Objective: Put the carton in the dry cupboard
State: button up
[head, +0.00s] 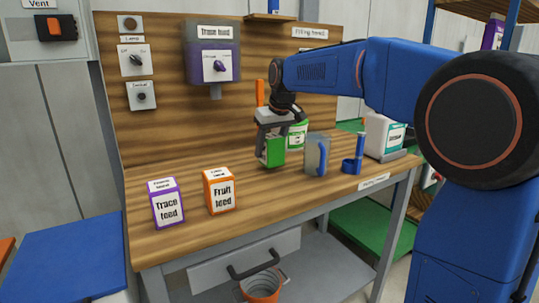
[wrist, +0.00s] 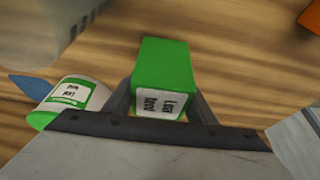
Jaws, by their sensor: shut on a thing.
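My gripper (head: 271,138) is shut on a green carton (head: 272,152) over the middle of the bench. In the wrist view the carton (wrist: 163,65) sits between the two fingers, its white label, which seems to read "Leaf feed", facing my gripper. I cannot tell whether its base touches the bench. An orange "Fruit feed" carton (head: 219,193) and a purple "Trace feed" carton (head: 167,204) stand upright at the front left of the bench. I cannot make out a dry cupboard in either view.
A green-and-white tub (head: 297,134) stands behind the held carton and also shows in the wrist view (wrist: 75,100). A grey-blue block (head: 317,155), a blue holder (head: 354,158) and a white canister (head: 384,135) stand to the right.

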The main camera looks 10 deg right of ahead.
aim_at(274, 137)
jog(key=shift+f, duration=1.2)
jog(key=o, duration=1.3)
jog(key=shift+f, duration=0.1)
jog(key=v, duration=1.1)
jog(key=shift+r, duration=0.35)
jog(key=shift+s+d+r, duration=0.1)
jog(key=shift+s+r, duration=0.05)
jog(key=shift+r, duration=0.1)
